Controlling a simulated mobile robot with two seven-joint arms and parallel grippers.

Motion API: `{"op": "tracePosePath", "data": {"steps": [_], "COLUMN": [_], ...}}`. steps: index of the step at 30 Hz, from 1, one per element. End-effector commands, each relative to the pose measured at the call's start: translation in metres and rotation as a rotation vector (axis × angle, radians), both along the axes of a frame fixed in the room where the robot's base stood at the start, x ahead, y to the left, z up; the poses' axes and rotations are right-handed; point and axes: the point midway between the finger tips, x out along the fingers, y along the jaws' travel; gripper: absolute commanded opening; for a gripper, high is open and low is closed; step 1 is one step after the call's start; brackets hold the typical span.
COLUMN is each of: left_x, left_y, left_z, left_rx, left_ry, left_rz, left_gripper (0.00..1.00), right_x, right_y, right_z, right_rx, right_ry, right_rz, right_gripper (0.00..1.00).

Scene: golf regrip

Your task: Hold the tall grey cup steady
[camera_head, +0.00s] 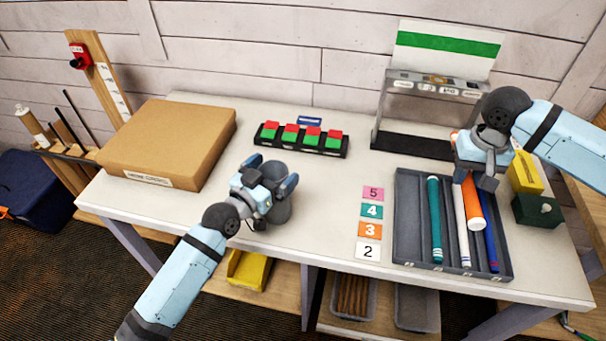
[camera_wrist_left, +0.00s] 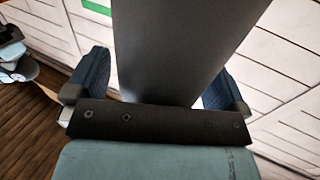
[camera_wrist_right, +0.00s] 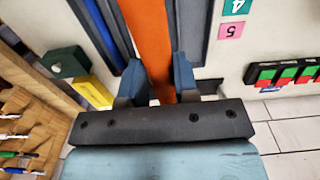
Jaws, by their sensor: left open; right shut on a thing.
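The tall grey cup (camera_head: 281,207) stands upright near the middle of the table. My left gripper (camera_head: 273,203) is around it, with one finger on each side. In the left wrist view the cup (camera_wrist_left: 170,50) fills the space between the fingers, which stand open; I cannot tell whether either touches it. My right gripper (camera_head: 487,178) is over the far end of the grey tray (camera_head: 406,225) at the right. In the right wrist view its fingers (camera_wrist_right: 157,82) are shut on an orange grip (camera_wrist_right: 148,35). That orange grip also shows in the head view (camera_head: 472,205).
The tray also holds a teal grip (camera_head: 434,215), a white one and a blue one. Numbered cards (camera_head: 370,230) lie left of it. A cardboard box (camera_head: 170,140), a red-and-green block rack (camera_head: 300,138) and a clear stand (camera_head: 425,105) stand behind. The front middle is clear.

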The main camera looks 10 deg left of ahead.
Motion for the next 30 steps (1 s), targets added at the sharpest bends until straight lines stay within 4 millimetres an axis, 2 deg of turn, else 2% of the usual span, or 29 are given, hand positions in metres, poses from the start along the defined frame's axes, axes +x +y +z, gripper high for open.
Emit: {"op": "tracePosePath", "data": {"steps": [7,14,30], "left_x": [0.0005,0.0004,0.0002], "left_y": [-0.0004,-0.0004,-0.0003], "left_z": [-0.0001,-0.0002,-0.0003], "left_rx": [0.0,0.0,0.0], "left_ry": [0.0,0.0,0.001], "left_rz": [0.0,0.0,0.0], "left_gripper": [1.0,0.47,0.46], "right_x": [0.0001,0.0001,0.0], "right_y": [0.0,0.0,0.0], "right_z": [0.0002,0.0002,0.0001], "right_rx": [0.0,0.0,0.0], "right_ry": [0.0,0.0,0.0], "right_rz": [0.0,0.0,0.0], "right_gripper": [0.04,0.04,0.04]}}
